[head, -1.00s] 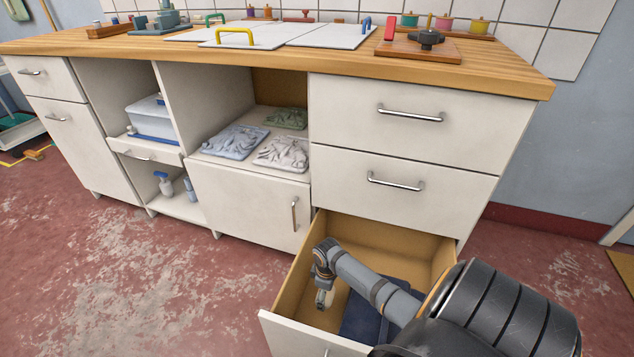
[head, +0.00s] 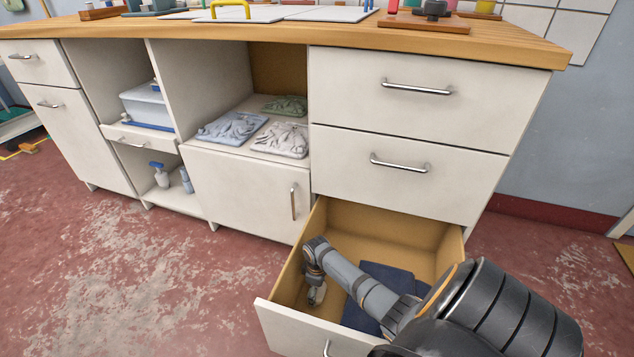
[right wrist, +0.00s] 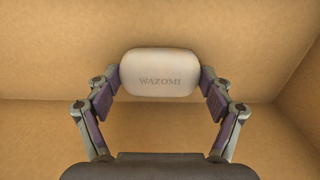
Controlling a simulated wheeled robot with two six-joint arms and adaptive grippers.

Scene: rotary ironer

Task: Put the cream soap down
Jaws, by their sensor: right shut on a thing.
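The cream soap (right wrist: 160,73), a rounded pale bar marked "WAZOMI", sits between the two fingers of my right gripper (right wrist: 160,88) in the right wrist view. The fingers are shut on its two ends. In the head view my right gripper (head: 316,293) points down inside the open bottom drawer (head: 418,225), near its left wall. The soap is mostly hidden by the gripper there, and I cannot tell whether it touches the drawer floor. My left gripper is not in view.
A folded dark blue cloth (head: 388,275) lies in the drawer to the right of my gripper, partly behind my arm. Tan drawer walls stand close around the gripper. Folded cloths (head: 232,127) lie on the open shelf to the left.

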